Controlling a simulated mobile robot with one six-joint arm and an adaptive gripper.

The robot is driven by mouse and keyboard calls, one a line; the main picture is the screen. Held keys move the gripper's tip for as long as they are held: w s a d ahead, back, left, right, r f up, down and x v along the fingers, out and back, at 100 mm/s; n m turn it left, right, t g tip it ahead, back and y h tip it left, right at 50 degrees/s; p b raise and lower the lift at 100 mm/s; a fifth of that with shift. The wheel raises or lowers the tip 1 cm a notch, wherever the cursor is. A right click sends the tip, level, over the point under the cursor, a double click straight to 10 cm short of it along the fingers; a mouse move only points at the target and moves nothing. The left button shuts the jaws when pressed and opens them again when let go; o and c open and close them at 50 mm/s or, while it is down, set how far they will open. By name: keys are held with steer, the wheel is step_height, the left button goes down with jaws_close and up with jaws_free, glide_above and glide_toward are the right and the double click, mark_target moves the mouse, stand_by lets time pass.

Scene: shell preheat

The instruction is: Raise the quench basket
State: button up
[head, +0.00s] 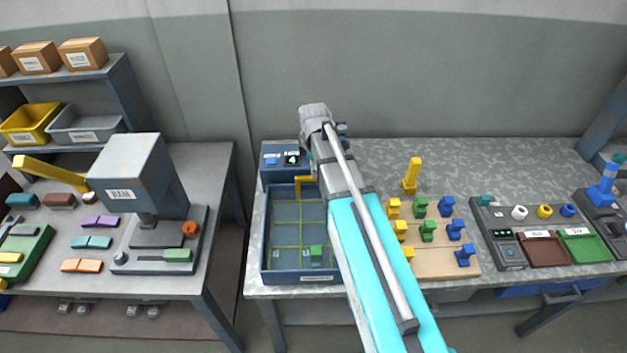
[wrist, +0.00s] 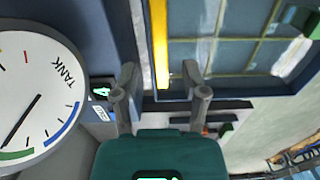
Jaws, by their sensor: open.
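The blue quench tank (head: 266,235) stands at the left end of the right bench. The basket (head: 300,247) shows as a yellow-lined grid low inside it, with a green block (head: 316,253) at the front. A yellow bar (head: 297,190) stands at the tank's back edge, partly behind my arm. In the wrist view the yellow bar (wrist: 159,45) lies between the lines of my two fingers. My gripper (wrist: 160,72) is open, with a finger on each side of the bar's near end. I cannot tell whether either touches it. My arm hides the gripper in the head view.
A control box (head: 280,160) with a small green display stands behind the tank. A round dial marked TANK (wrist: 35,95) is left of my fingers. Yellow, green and blue blocks on a wooden board (head: 440,268) stand right of my arm.

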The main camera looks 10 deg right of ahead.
steer(key=shift+f+b, duration=1.5)
steer(key=shift+f, duration=0.35)
jaws_close()
